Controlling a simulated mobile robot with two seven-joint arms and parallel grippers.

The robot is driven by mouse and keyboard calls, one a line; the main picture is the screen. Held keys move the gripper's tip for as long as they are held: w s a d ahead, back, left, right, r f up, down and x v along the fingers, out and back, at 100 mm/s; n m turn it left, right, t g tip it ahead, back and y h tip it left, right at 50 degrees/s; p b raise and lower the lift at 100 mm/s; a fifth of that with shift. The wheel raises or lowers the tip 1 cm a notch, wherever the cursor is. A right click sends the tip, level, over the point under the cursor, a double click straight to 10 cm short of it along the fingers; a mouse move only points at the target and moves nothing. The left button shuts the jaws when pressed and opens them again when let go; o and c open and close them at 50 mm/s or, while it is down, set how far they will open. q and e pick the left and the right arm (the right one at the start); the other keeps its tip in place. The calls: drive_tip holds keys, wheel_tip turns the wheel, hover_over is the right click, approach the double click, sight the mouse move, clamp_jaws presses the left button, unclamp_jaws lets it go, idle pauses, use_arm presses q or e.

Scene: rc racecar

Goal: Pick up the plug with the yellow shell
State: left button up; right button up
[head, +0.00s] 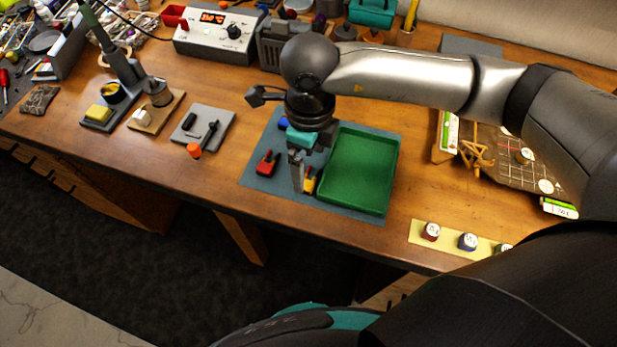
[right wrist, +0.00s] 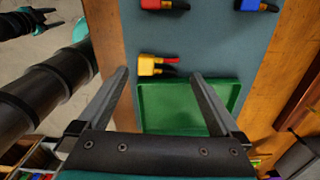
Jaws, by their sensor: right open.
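The plug with the yellow shell (head: 309,186) lies on the blue-grey mat beside the green tray, partly hidden behind my right gripper (head: 298,178) in the head view. In the right wrist view the yellow plug (right wrist: 147,66), with its red and black ends, lies between the lines of the spread fingers, near the tips. My right gripper (right wrist: 161,75) is open and empty, pointing down above the mat; I cannot tell its exact height. A dark gripper-like part, probably my left gripper (right wrist: 48,17), shows small at the upper left of the wrist view; its jaws are unclear.
A red plug (head: 266,165) and a blue plug (head: 284,123) lie on the same mat (head: 256,181). The empty green tray (head: 357,171) has raised walls close to the yellow plug. A grey pad (head: 205,128) lies left; paint pots (head: 467,241) stand at the front right.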

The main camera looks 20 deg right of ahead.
sight(309, 178)
wheel_tip(309, 178, down, 4)
drive_tip(key=shift+s+r, duration=0.15)
drive_tip(key=c, duration=1.2)
drive_tip(key=shift+c, duration=0.2)
drive_tip(key=shift+r, duration=0.15)
